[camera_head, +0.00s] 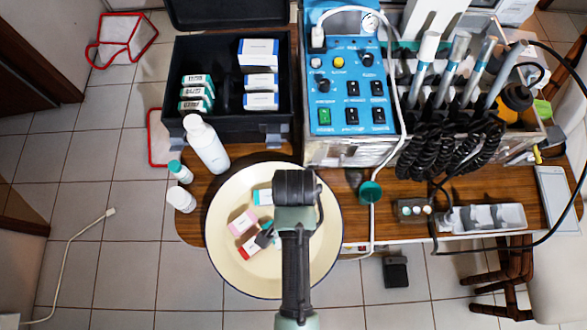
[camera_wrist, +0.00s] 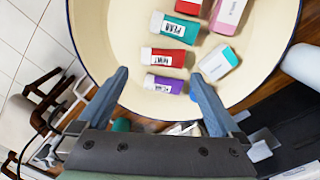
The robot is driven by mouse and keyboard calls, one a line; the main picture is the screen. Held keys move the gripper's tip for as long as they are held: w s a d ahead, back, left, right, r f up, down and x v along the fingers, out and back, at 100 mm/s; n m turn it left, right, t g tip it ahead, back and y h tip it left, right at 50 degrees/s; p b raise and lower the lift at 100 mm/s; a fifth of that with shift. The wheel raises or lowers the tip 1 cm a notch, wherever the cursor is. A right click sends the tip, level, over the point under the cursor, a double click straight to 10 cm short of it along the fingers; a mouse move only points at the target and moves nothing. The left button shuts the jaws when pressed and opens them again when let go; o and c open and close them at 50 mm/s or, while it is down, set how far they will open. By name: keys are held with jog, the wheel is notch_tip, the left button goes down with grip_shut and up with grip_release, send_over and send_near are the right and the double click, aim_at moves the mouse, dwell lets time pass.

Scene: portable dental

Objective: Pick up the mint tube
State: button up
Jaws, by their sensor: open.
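Several small capped tubes lie in a round cream basin (camera_head: 232,200). In the wrist view the basin (camera_wrist: 108,35) holds a teal-green tube (camera_wrist: 174,28), a red tube (camera_wrist: 163,57) and a purple tube (camera_wrist: 164,84), one beside another. Their labels are too small to read surely; the teal-green one is mint-coloured. My gripper (camera_wrist: 158,77) is open, its blue-grey fingers pointing into the basin. The purple tube shows between the fingertips, the red one just beyond; contact cannot be told. In the head view my arm hides part of the basin.
A pink box (camera_wrist: 231,12) and a teal-and-white box (camera_wrist: 218,62) lie beside the tubes. White bottles (camera_head: 206,145) stand left of the basin. A black case (camera_head: 228,125) and a blue control unit (camera_head: 349,85) stand behind. A metal tray (camera_head: 488,218) lies right.

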jog(key=shift+w+a+f, duration=0.1)
jog(key=shift+a+f, duration=0.05)
jog(key=shift+f, duration=1.65)
jog(key=shift+a+f, duration=0.1)
jog(key=shift+f, duration=1.65)
jog(key=shift+c, duration=0.3)
jog(key=c, duration=1)
